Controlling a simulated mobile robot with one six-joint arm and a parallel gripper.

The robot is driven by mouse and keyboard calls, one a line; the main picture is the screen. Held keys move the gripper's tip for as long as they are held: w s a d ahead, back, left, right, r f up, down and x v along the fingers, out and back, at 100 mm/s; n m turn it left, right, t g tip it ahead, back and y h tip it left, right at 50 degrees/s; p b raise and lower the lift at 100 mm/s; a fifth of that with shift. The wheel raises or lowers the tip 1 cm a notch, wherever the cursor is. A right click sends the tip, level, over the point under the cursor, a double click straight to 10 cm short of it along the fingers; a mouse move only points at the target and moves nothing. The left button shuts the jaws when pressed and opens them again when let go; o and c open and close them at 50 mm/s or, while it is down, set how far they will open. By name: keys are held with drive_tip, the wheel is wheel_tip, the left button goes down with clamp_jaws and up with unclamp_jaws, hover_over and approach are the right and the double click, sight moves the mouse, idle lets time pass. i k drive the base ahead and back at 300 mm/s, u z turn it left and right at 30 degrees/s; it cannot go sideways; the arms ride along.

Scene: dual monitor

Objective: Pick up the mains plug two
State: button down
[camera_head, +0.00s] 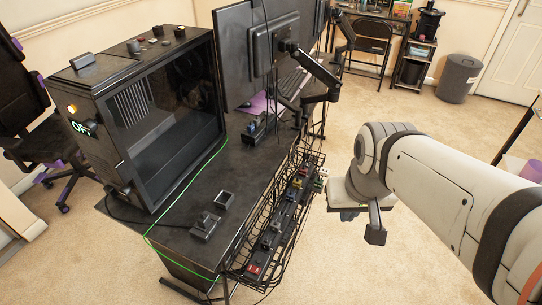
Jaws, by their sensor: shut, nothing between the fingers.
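Two small dark blocks that look like plugs lie on the near end of the black desk: one nearer (206,226) and one just behind it (224,200). Several more plug-like pieces sit on a dark power strip (262,256) in the wire basket along the desk's right side. I cannot tell which piece is mains plug two. My gripper (375,235) hangs from the white arm, to the right of the basket and apart from it. It is shut and empty. Its fingers are partly hidden by its own body.
A PC case (150,115) with a glass side stands on the desk's left. Monitors (262,45) on a black arm stand behind. A green cable (185,180) crosses the desktop. The wire basket (300,205) edges the desk. Carpet (400,265) at the right is clear.

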sight(274, 226)
drive_tip(key=z, duration=0.2)
drive_tip(key=k, duration=1.3)
drive_tip(key=u, duration=0.4)
drive_tip(key=i, duration=1.05)
drive_tip(key=z, duration=0.05)
